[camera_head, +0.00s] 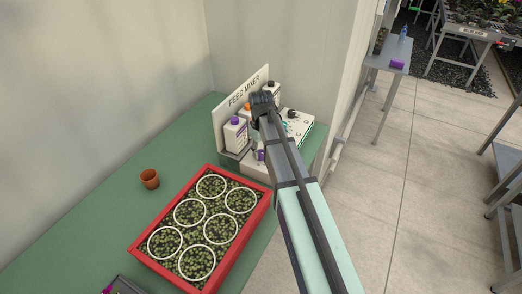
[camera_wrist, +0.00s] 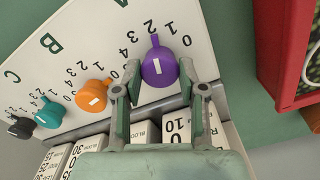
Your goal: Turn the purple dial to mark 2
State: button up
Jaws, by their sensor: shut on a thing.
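The purple dial (camera_wrist: 158,68) sits on the white sloped panel of the feed mixer, beside a scale marked 0 to 4. Its narrow pointer end points up in the wrist view, in line with about the 2. A short white mark shows on its face. My gripper (camera_wrist: 158,78) has one finger on each side of the purple dial and is shut on it.
Orange (camera_wrist: 94,95), teal (camera_wrist: 48,112) and black (camera_wrist: 20,127) dials sit in a row left of the purple one. Bottles, one purple-capped (camera_head: 235,136), stand by the sign (camera_head: 243,95). A red planted tray (camera_head: 133,247) and terracotta pot (camera_head: 149,178) are on the green bench.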

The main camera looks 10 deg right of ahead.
aim_at(261, 152)
dwell(0.4)
jog(key=o, duration=1.1)
jog(key=shift+f, duration=0.1)
jog(key=shift+o, duration=0.2)
notch_tip(261, 152, up, 12)
